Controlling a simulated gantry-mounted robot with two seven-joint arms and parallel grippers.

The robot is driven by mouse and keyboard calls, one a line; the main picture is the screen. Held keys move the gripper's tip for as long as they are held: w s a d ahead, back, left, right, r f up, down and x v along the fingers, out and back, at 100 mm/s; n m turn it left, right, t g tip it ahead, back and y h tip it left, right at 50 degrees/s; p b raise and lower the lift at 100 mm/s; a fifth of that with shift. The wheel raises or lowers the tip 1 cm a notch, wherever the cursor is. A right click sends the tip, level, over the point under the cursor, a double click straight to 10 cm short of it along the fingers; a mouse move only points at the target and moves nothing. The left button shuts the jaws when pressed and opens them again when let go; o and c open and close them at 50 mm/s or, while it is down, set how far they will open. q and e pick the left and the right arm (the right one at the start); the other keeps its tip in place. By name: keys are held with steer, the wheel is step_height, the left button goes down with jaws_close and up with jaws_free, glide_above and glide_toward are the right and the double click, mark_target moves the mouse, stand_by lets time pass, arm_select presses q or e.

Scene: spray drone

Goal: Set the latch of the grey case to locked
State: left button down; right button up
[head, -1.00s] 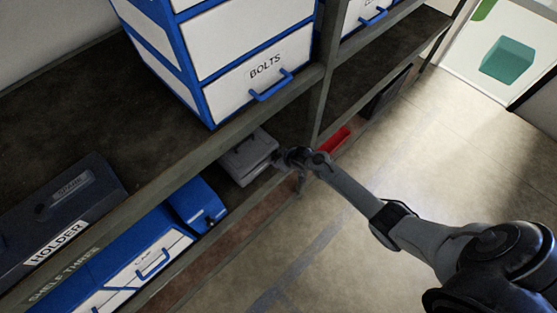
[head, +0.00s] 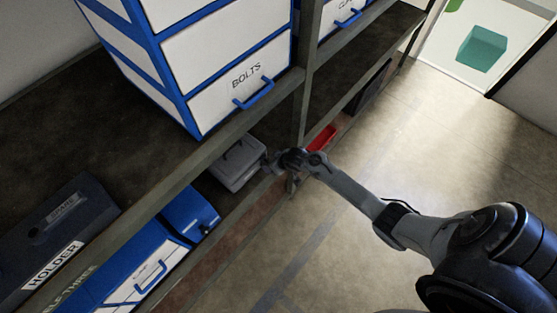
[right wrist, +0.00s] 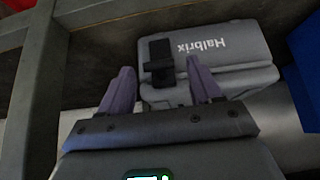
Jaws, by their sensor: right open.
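The grey case (head: 237,165) lies on the lower shelf, beside the blue drawer unit. In the right wrist view the case (right wrist: 225,75) shows its lid with the upside-down word "Halbrix". Its black latch (right wrist: 161,62) stands out at the lid's near edge. I cannot tell from it whether it is locked. My right gripper (right wrist: 160,70) is open, with one finger on each side of the latch in that view and nothing held. In the head view the right gripper (head: 272,164) is at the case's right side. My left gripper is not in view.
A shelf post (head: 304,90) and the upper shelf's edge (head: 205,157) lie close to the right gripper. A blue drawer unit (head: 178,235) stands left of the case, a red bin (head: 322,138) to the right. The floor in front is clear.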

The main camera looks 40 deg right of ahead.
steer(key=p+v, duration=0.1)
steer(key=v, duration=0.5)
stand_by(0.3)
